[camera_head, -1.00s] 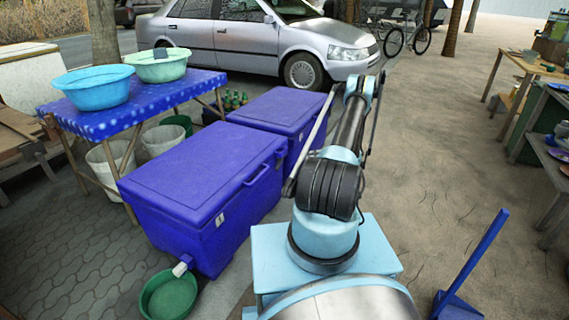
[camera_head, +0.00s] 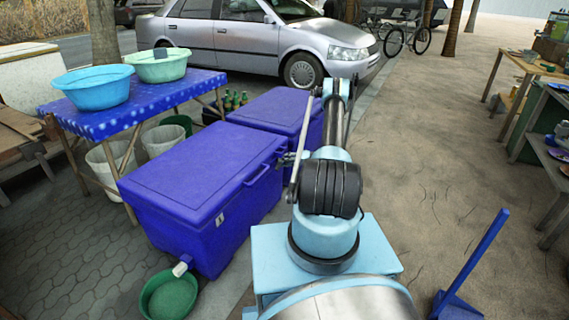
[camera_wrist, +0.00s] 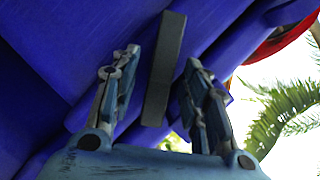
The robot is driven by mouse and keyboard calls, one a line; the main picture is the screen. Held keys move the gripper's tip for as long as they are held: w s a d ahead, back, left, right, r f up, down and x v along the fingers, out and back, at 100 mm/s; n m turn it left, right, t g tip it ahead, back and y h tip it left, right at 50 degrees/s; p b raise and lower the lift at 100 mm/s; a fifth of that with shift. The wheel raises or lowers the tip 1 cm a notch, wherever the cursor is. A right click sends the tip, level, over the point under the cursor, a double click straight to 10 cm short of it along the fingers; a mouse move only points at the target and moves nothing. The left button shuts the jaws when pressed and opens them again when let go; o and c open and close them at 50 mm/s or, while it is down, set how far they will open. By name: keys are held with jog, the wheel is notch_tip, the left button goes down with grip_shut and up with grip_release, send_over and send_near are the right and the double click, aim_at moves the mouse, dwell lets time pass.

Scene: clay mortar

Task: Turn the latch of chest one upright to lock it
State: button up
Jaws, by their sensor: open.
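The near blue chest (camera_head: 195,185), with a small white number label on its end that looks like a 1, stands left of my arm with its lid closed. In the wrist view a dark grey bar, the latch (camera_wrist: 163,80), lies against a blue chest surface (camera_wrist: 60,45). It appears nearly upright in that tilted picture; its true angle is hard to tell. My gripper (camera_wrist: 161,62) is open, with one finger on each side of the latch and a visible gap to each. In the head view my gripper (camera_head: 287,160) is small beside the chest's right side; the latch cannot be made out.
A second blue chest (camera_head: 275,108) stands just behind. A blue-clothed table (camera_head: 130,112) with basins is at left. A green basin (camera_head: 168,297) sits on the ground in front.

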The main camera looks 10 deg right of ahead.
grip_shut()
dwell(0.4)
jog(key=shift+s+a+r+n+t+h, duration=0.1)
jog(key=shift+n+t+h, duration=0.25)
jog(key=shift+n+h, duration=0.45)
jog(key=shift+s+r+n+t+h, duration=0.1)
jog(key=shift+n+t+h, duration=0.3)
jog(key=shift+n, duration=0.8)
grip_release()
